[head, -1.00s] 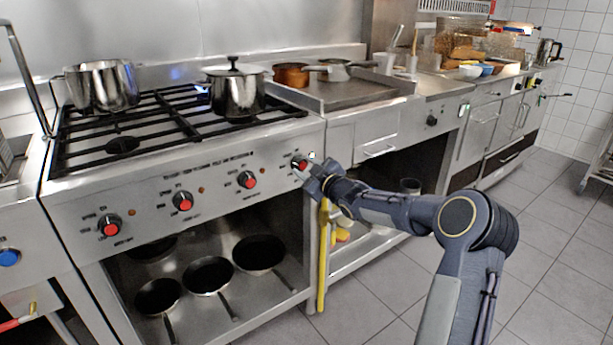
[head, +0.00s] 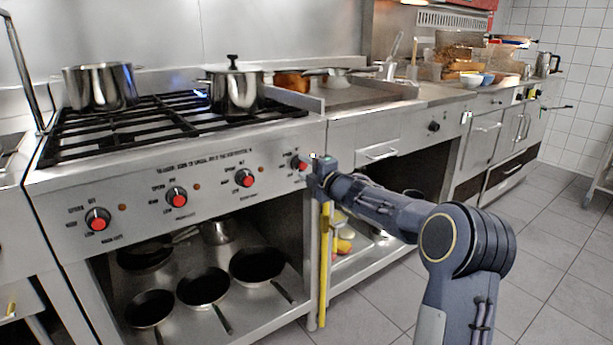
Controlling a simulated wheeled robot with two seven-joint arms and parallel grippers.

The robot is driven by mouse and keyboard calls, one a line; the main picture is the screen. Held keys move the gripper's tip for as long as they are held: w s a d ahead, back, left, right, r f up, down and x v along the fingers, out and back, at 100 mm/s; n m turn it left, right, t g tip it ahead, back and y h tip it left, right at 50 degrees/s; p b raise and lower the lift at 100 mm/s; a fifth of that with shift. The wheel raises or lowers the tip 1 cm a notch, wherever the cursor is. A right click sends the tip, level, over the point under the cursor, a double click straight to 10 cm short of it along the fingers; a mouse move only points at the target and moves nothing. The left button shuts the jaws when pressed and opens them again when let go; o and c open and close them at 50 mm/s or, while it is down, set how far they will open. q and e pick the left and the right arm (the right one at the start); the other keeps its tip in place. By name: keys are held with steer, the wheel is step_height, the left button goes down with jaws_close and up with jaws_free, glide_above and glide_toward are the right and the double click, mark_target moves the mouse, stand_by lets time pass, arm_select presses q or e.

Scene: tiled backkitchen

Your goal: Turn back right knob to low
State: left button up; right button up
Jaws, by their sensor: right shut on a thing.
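The stove front (head: 130,178) carries a row of several red-capped black knobs. The rightmost knob (head: 297,163) is partly covered by my right gripper (head: 307,168), which is shut on it from the right. Its pointer and the label around it cannot be read. The other knobs, the middle-right one (head: 243,178), the middle-left one (head: 176,196) and the far-left one (head: 97,219), are uncovered. A small blue flame (head: 200,86) shows at the back of the cooktop, left of the lidded pot. My left gripper is not in view.
An open steel pot (head: 100,88) and a lidded pot (head: 236,92) stand on the black grates. Several pans (head: 203,287) lie on the shelf below. A yellow upright bar (head: 324,265) hangs below my right gripper. The tiled floor (head: 375,300) is clear.

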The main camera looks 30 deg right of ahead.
steer(key=n+b, duration=0.3)
steer(key=n, duration=0.2)
steer(key=shift+f+n, duration=0.15)
steer(key=shift+n, duration=0.15)
stand_by(0.4)
steer(key=o, duration=1)
steer(key=shift+s+d, duration=0.2)
steer(key=shift+s, duration=1.75)
steer(key=shift+s+d, duration=0.15)
steer(key=shift+s, duration=1.8)
